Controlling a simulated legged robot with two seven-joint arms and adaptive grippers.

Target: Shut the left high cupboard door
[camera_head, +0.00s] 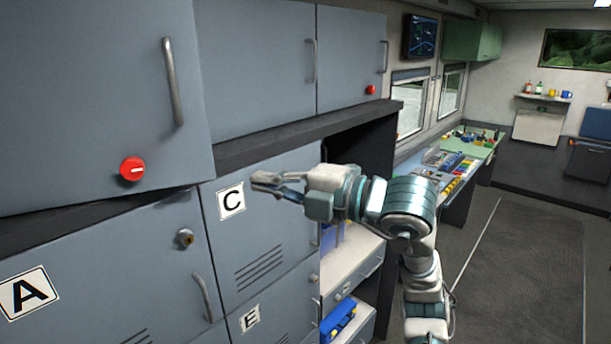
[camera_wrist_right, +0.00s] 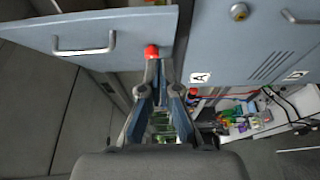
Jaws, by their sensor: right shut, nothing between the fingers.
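The left high cupboard door (camera_head: 75,85) is a large blue-grey panel at the upper left of the head view. It has a metal handle (camera_head: 173,82) and a red knob (camera_head: 132,169). Its right edge stands out in front of the neighbouring door, so it is ajar. My right gripper (camera_head: 262,184) is shut and empty, in front of locker C and right of and below the door's edge. In the right wrist view the shut fingers (camera_wrist_right: 154,62) point toward the door (camera_wrist_right: 110,32), overlapping its red knob (camera_wrist_right: 151,51); contact cannot be told. My left gripper is out of view.
Closed high doors (camera_head: 262,65) continue to the right above a dark ledge (camera_head: 300,130). Locker door A (camera_head: 110,275) and locker door C (camera_head: 270,225) lie below. A control desk (camera_head: 455,165) runs along the wall beyond my arm. The aisle floor (camera_head: 520,270) at right is clear.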

